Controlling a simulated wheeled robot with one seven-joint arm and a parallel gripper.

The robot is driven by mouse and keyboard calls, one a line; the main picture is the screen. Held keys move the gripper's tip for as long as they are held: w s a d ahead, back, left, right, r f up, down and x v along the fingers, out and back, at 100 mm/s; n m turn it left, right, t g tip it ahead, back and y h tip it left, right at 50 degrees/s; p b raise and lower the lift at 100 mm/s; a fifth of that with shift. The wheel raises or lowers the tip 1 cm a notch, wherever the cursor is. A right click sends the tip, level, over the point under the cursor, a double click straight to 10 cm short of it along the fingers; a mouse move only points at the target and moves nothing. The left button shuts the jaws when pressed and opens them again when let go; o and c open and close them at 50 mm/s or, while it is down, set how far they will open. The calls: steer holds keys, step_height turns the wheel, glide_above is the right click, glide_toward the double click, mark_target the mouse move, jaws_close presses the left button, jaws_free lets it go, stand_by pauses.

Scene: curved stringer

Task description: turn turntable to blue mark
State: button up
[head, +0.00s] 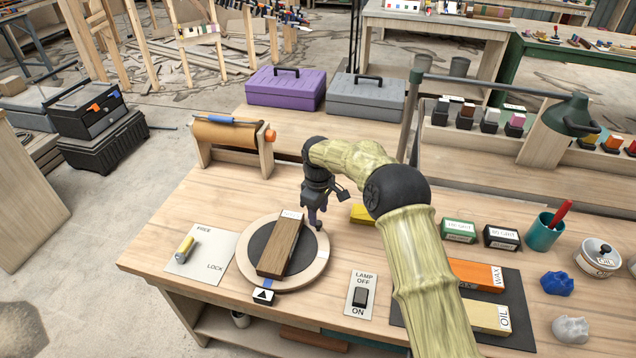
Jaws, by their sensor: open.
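The turntable (318,262) is a round pale wooden disc with a dark grey centre, near the front left of the bench. A brown wooden block (279,248) lies across it, with a small pale label at its far end. A small blue patch (267,283) shows at the disc's front rim, close to a white plate with a black triangle pointer (263,295). My gripper (316,222) is open and points down at the disc's back right rim, right of the block's far end. I cannot tell whether its fingers touch the rim.
A card marked FREE and LOCK (203,262) with a yellow-handled lever (185,247) lies left of the turntable. A lamp switch (361,296) is at its right. A brown roll on a stand (228,138) is behind. A yellow block (362,214) sits beside my arm.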

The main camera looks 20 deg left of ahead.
step_height(320, 180, up, 13)
stand_by(0.3)
steer(key=shift+f, duration=0.1)
steer(key=s+d+r+m+t+p, duration=0.1)
steer(key=s+d+r+m, duration=0.2)
steer(key=d, duration=0.8)
steer(key=s+d+m+p, duration=0.1)
steer(key=s+d+m, duration=0.3)
steer(key=d, duration=0.7)
steer(key=s+d+f+m+t, duration=0.1)
steer(key=s+d+m, duration=0.8)
steer(key=s+d, duration=0.6)
steer(key=shift+s+d+f+t+p, duration=0.15)
steer(key=shift+s+d+t+p, duration=0.2)
steer(key=shift+s, duration=0.75)
